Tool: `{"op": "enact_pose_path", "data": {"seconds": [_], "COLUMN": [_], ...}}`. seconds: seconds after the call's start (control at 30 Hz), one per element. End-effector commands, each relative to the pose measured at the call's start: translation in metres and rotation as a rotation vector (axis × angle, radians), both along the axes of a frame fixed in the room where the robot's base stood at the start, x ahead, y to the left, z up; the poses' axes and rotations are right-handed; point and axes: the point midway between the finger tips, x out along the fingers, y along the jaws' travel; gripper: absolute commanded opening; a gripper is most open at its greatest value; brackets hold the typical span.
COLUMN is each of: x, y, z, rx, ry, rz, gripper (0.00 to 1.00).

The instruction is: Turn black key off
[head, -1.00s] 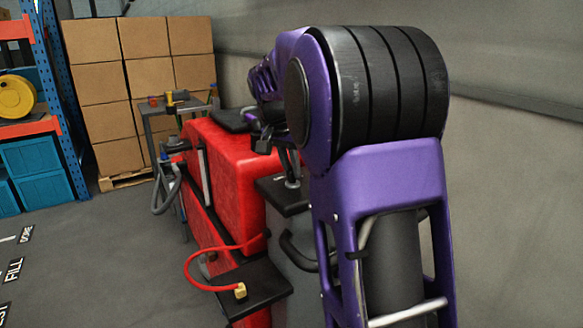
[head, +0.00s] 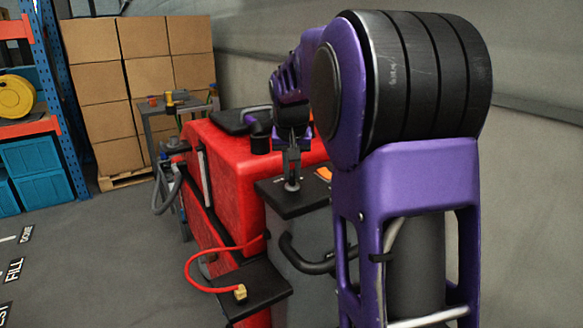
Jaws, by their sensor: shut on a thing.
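A silver key switch (head: 292,186) stands on the black top panel (head: 283,204) of the grey rear part of the red scrubber. My gripper (head: 292,176) points down at the switch, its fingers directly above the silver base. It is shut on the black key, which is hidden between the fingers. I cannot make out the key's angle.
The red scrubber body (head: 233,180) lies just beyond the panel. A black handle (head: 305,262) curves below it. A red cable with a yellow plug (head: 240,292) rests on a black ledge in front. Stacked cardboard boxes (head: 100,85) stand behind. The floor at left is clear.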

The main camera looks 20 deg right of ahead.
Motion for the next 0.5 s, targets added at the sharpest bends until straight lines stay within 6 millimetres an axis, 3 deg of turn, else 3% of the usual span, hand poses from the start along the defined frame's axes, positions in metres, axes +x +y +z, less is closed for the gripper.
{"op": "enact_pose_path", "data": {"seconds": [0.5], "x": [-0.0005], "y": [-0.0039], "z": [0.0018], "rx": [0.0], "ry": [-0.001], "rz": [0.434], "gripper": [0.0]}}
